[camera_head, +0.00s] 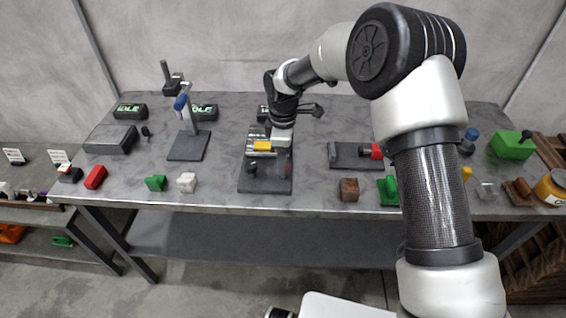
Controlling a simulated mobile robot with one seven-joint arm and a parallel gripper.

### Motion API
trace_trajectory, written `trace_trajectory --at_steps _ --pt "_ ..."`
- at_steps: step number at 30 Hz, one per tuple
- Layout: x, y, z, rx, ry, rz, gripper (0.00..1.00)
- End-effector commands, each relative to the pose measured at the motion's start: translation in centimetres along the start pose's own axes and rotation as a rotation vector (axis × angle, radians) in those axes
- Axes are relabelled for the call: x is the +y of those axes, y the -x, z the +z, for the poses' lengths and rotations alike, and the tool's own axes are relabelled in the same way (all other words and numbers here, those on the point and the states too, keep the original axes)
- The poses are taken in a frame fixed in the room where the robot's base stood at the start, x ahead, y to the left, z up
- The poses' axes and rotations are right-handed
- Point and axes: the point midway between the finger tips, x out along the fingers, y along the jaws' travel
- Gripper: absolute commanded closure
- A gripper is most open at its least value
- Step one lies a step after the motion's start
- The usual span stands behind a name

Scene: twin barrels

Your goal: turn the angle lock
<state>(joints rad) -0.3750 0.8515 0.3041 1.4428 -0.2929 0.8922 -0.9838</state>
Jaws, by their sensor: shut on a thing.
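My gripper (284,150) points down over the dark fixture (265,186) at the middle of the table. It is shut on a small part at the right side of this fixture, which I take to be the angle lock; the part itself is mostly hidden by the fingers. A small black piece (252,167) stands left of the fingers. The exact angle of the lock is too small to tell.
A stand with a blue part (181,102) is on the left, and a plate with a red knob (376,151) on the right. A green block (156,183), a whitish cube (187,182) and a brown cube (349,190) lie along the front edge. My arm hides part of the right side.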

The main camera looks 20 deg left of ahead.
Motion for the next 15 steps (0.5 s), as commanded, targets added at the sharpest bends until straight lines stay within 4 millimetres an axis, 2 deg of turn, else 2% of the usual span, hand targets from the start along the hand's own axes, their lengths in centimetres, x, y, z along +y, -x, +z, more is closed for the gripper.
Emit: trace_trajectory --at_steps 15 --pt "0.08 -0.09 0.02 -0.001 -0.485 0.002 0.98"
